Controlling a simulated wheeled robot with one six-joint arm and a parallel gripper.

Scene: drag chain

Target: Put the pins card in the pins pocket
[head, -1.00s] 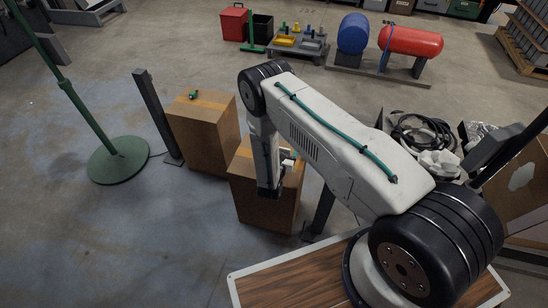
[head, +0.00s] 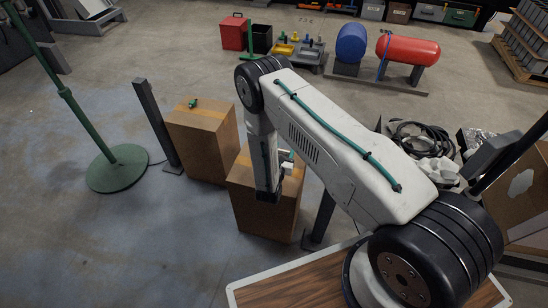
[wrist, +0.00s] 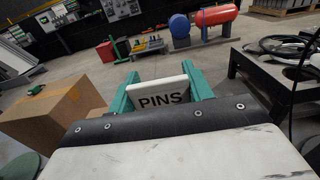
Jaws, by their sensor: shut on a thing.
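The pins card (wrist: 161,97) is a white plate with PINS in black letters, seen upright and face-on in the wrist view. My gripper (wrist: 158,76) has green fingers and is shut on the card, one finger at each side. In the head view my gripper (head: 286,162) hangs from the arm above or in front of the nearer cardboard box, with a small white part of the card showing. I cannot make out a pins pocket in either view.
Two cardboard boxes (head: 202,141) (head: 266,205) stand by a dark post (head: 156,122) and a green stand (head: 117,168). A black table (wrist: 262,82) with cables is at right in the wrist view. Red and blue tanks (head: 407,49) (head: 351,43) stand farther back. Floor at lower left is clear.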

